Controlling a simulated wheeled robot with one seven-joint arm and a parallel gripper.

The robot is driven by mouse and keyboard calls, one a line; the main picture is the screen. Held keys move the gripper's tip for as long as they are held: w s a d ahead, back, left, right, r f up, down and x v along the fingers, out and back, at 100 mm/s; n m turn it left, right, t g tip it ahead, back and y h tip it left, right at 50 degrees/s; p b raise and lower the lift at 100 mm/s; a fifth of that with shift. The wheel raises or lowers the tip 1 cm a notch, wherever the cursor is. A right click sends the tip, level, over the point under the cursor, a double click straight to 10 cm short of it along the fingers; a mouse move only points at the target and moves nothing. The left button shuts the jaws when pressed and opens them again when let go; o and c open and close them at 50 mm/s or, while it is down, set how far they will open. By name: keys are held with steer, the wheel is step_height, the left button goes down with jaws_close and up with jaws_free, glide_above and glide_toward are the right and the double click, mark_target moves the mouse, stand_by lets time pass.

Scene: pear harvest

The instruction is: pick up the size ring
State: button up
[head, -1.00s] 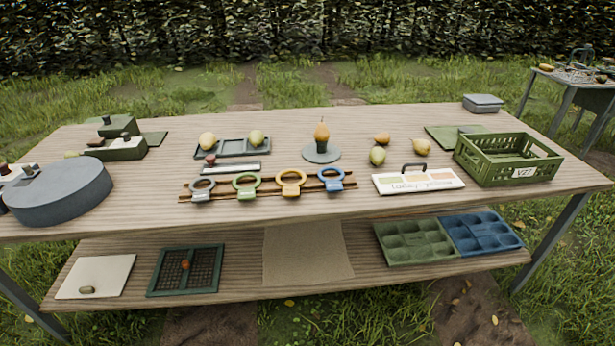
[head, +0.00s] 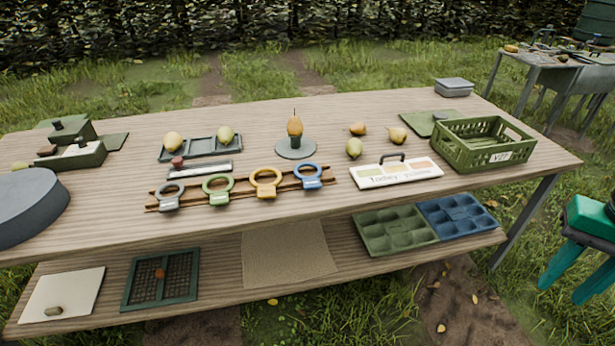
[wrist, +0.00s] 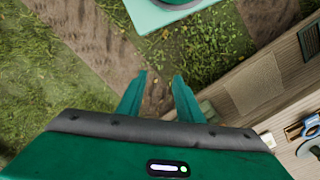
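Several size rings sit in a row on a wooden rack (head: 240,191) near the table's front edge: grey (head: 169,204), green (head: 218,198), yellow (head: 266,193) and blue (head: 312,184). The frames do not show which one the task means. My gripper (head: 563,291) is at the right edge of the head view, off the table's right end and apart from the rings. In the wrist view my gripper (wrist: 160,88) has its two fingers spread with nothing between them. Ring-like blue and grey parts show at that view's lower right, cut off.
On the table (head: 380,115) stand a green crate (head: 485,157), a label board (head: 398,172), loose pears, a pear on a round stand (head: 295,150) and a grey tray (head: 200,152). The lower shelf holds green (head: 395,232) and blue (head: 460,216) trays. A side table (head: 545,66) stands back right.

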steer(key=o, duration=0.5)
steer(key=shift+s+r, duration=0.15)
steer(key=shift+s, duration=0.15)
steer(key=shift+o, duration=0.8)
steer(key=shift+w+d, duration=0.2)
steer(key=w+a+f+t+h, duration=0.2)
steer(key=w, duration=0.6)
steer(key=w+a+f+n+t+h, duration=0.1)
steer(key=w+a+f+t+h, duration=0.15)
steer(key=w, duration=0.55)
steer(key=w+a+f+t+h, duration=0.1)
steer(key=w+f+t, duration=0.1)
steer(key=w, duration=0.6)
steer(key=n+t+y, duration=0.7)
steer(key=n+y, duration=0.1)
steer(key=y, duration=0.1)
glide_toward(312, 181)
steer(key=shift+w+a+f, duration=0.15)
steer(key=shift+w, duration=0.4)
steer(key=shift+x, duration=2.95)
